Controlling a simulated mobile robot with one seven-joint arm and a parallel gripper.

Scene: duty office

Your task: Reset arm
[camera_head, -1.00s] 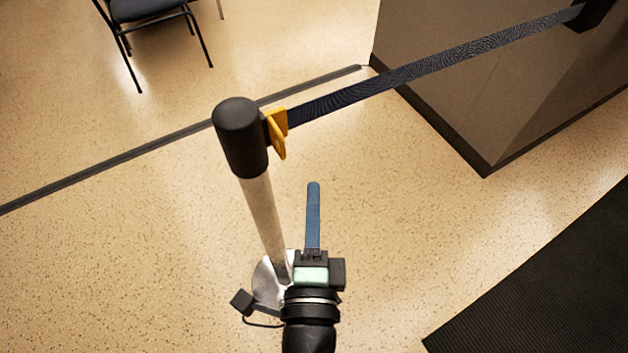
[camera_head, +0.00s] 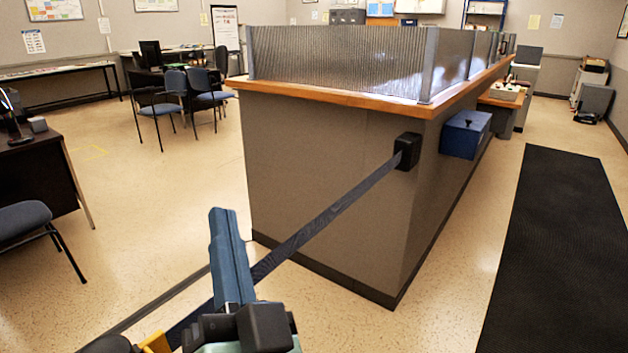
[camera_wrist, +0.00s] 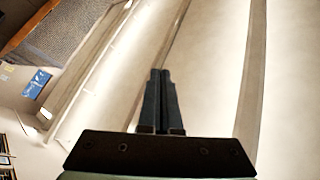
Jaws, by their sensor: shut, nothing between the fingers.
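My gripper (camera_head: 228,258) is at the lower left of the head view, raised and pointing up, with its blue fingers together and nothing between them. It also shows in the wrist view (camera_wrist: 160,75), where the two dark fingers are closed side by side. Behind it a dark retractable belt (camera_head: 320,222) runs from the lower left up to a black wall holder (camera_head: 407,151) on the counter's end. A yellow belt clip (camera_head: 157,343) shows at the bottom edge beside the gripper. The post under it is mostly out of view.
A grey counter (camera_head: 325,175) with a wooden top and a ribbed screen (camera_head: 340,62) stands ahead. A blue box (camera_head: 465,134) hangs on its right side. A black floor mat (camera_head: 560,240) lies at right. Chairs (camera_head: 205,92) and desks stand at left. Open floor lies between.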

